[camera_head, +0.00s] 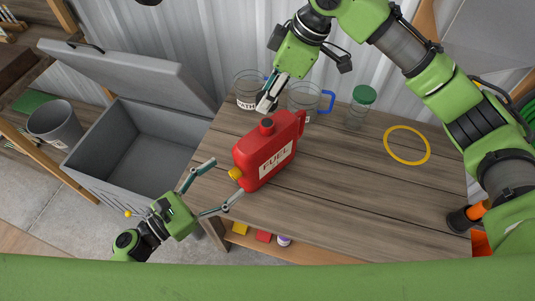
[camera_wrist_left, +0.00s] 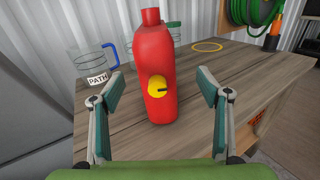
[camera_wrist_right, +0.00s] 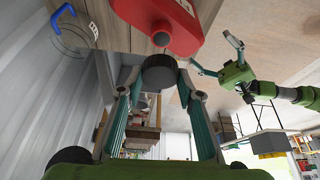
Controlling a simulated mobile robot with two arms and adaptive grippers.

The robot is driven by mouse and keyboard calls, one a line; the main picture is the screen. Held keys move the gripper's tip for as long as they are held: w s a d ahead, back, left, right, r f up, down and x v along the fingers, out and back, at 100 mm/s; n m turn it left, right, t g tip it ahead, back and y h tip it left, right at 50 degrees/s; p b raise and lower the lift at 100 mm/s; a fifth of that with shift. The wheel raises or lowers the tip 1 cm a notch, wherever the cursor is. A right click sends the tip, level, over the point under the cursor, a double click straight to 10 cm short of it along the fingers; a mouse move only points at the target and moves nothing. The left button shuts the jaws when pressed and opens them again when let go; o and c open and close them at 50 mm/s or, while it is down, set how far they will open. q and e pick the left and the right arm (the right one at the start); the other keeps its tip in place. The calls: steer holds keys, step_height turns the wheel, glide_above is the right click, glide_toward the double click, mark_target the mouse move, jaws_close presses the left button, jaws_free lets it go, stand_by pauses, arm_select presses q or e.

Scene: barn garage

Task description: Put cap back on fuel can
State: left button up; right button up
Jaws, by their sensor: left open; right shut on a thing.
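The red fuel can (camera_head: 262,163) stands upright on the wooden table, with a FUEL label and a yellow round part (camera_wrist_left: 157,86) low on one side. Its red neck (camera_wrist_left: 150,16) has a dark top in the head view, and no separate cap shows on it. My right gripper (camera_head: 268,102) is above and behind the neck. In the right wrist view it is shut on a black round cap (camera_wrist_right: 160,73), apart from the can's neck. My left gripper (camera_head: 210,188) is open and empty, its fingers spread beside the can's yellow side without visible contact.
Two clear jugs with blue handles (camera_head: 248,90) (camera_head: 304,101) and a green-lidded jar (camera_head: 359,108) stand behind the can. A yellow ring (camera_head: 407,145) lies on the right. The table's front right is clear. An open grey chest (camera_head: 137,140) stands left.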

arm_select(q)
steer(key=shift+w+a+n, duration=0.25)
steer(key=shift+a+n, duration=0.1)
steer(key=shift+n, duration=0.05)
steer(key=x, duration=1.2)
steer(key=shift+r, duration=0.1)
steer(key=c, duration=1.7)
steer(key=shift+o, duration=0.2)
arm_select(e)
glide_above(261, 122)
steer(key=d, duration=0.2)
steer(key=shift+s+f, duration=0.15)
steer(key=shift+f, duration=2.3)
